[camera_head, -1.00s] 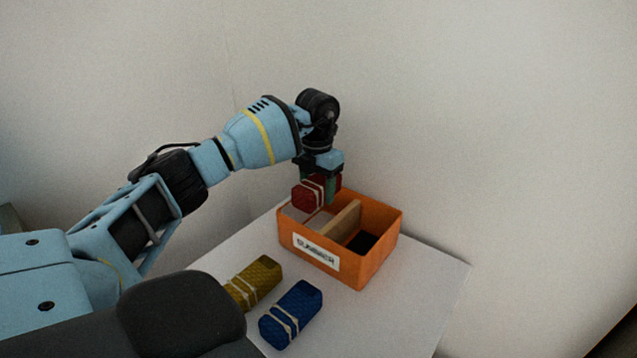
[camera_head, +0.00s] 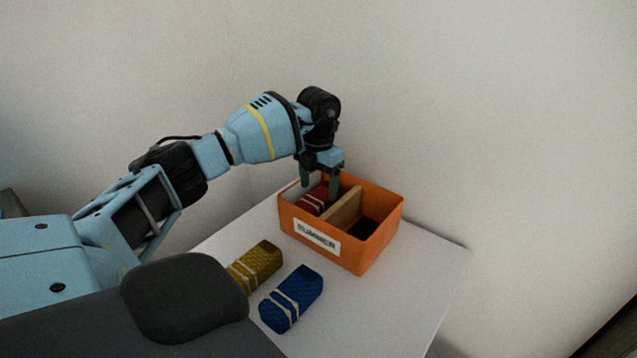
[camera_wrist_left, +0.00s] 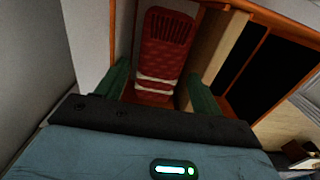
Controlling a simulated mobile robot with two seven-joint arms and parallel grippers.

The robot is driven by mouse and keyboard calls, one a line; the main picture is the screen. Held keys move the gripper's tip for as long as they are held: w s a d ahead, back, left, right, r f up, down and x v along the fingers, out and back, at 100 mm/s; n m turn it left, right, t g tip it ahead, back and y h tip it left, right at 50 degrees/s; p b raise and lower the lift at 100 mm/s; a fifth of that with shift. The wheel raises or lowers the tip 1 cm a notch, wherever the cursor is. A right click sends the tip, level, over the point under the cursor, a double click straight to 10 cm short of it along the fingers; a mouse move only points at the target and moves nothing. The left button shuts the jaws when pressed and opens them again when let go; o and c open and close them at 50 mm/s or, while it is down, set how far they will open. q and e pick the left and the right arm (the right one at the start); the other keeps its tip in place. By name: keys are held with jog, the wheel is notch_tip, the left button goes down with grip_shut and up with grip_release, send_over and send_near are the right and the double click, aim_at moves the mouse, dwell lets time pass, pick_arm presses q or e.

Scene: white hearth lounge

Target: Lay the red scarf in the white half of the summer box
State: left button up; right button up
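The red scarf (camera_head: 312,201) is a rolled bundle with pale bands. It lies down inside the white half of the orange summer box (camera_head: 322,252), left of the wooden divider (camera_head: 345,212). The other half has a black floor. My left gripper (camera_head: 319,183) is just above the scarf, fingers pointing down into that half. In the left wrist view the scarf (camera_wrist_left: 165,45) lies between the spread fingertips of my left gripper (camera_wrist_left: 160,85), with gaps at its sides. Its lower part is hidden by the box wall in the head view. My right gripper is not in view.
A yellow rolled bundle (camera_head: 256,264) and a blue one (camera_head: 292,298) lie on the white table (camera_head: 400,290) in front of the box. The wall stands close behind. The table is clear to the right of the blue bundle.

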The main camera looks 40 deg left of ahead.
pick_arm(q)
jog(key=shift+o, duration=1.1)
notch_tip(320, 180, up, 8)
jog(key=shift+f, duration=0.15)
